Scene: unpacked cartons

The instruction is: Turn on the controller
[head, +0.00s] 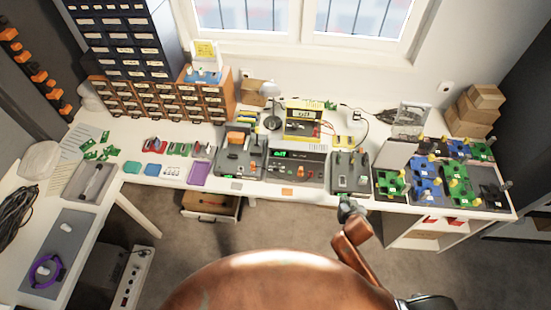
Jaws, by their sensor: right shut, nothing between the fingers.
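A dark grey box with a small lit green display (283,154) sits at the front middle of the white table and looks like the controller. Small knobs or switches show on its face, too small to tell their positions. My right gripper (346,203) is shut and empty. It is at the table's front edge, below and right of that box, just in front of a grey fixture (350,172), and looks apart from the box. I cannot tell whether it touches the fixture. My left gripper is not in view.
Another grey fixture (240,152) stands left of the box. A yellow-framed meter (303,122) and a lamp (271,104) stand behind. Green and blue boards (425,178) fill the right side. A purple tray (200,172) lies left. An open drawer (209,206) sits below the table.

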